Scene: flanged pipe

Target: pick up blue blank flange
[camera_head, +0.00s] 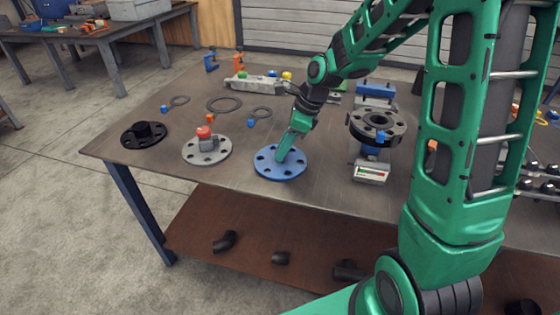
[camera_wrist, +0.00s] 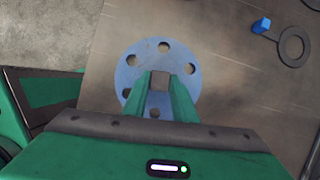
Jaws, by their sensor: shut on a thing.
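The blue blank flange (camera_head: 268,166) is a flat round disc with several bolt holes, lying at the front of the table in the head view. In the wrist view the blue blank flange (camera_wrist: 130,72) fills the space beyond my fingers. My gripper (camera_head: 284,158) reaches down onto the flange's middle. In the wrist view my gripper (camera_wrist: 160,84) has its two green fingers closed on a small grey-brown block-like part at the flange's centre. The fingers hide part of the disc. I cannot tell whether the flange is clear of the table.
A grey flange with a red-topped part (camera_head: 206,148) and a black flange (camera_head: 144,134) lie to the left. A dark flange (camera_head: 377,124) sits on a stand at right, above a small scale (camera_head: 371,171). Gasket rings (camera_head: 224,104) lie behind. The table's front edge is near.

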